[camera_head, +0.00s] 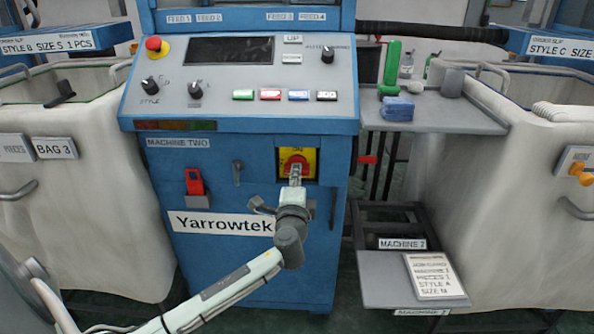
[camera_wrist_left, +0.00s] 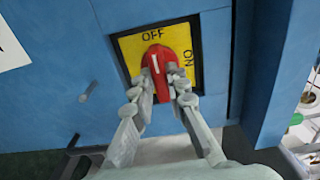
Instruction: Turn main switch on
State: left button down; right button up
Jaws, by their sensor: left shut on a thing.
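The main switch is a red knob (camera_head: 292,162) on a yellow plate (camera_head: 311,157), low on the front of the blue machine (camera_head: 250,235). The left wrist view shows the red knob (camera_wrist_left: 158,62) close up on the yellow plate (camera_wrist_left: 130,50). There the word OFF is above the knob and ON is to its right. A white mark on the knob points up toward OFF. My left gripper (camera_head: 295,175) reaches the knob from below. In the left wrist view its fingers (camera_wrist_left: 161,90) are shut on the knob, one on each side. My right gripper is out of view.
A red lock-like part (camera_head: 194,183) and a small lever (camera_head: 237,172) are on the panel left of the switch. The control desk (camera_head: 240,80) overhangs above, with a red emergency button (camera_head: 153,43). Fabric bins (camera_head: 75,210) flank the machine. A grey shelf (camera_head: 440,120) juts out at right.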

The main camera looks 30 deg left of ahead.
pick_arm(q)
jog(key=shift+r+m+p, duration=0.1)
jog(key=shift+m+p, duration=0.3)
jog(key=shift+p, duration=0.1)
jog(key=shift+m+p, duration=1.05)
jog(key=shift+m, duration=0.75)
jog(key=m, duration=0.4)
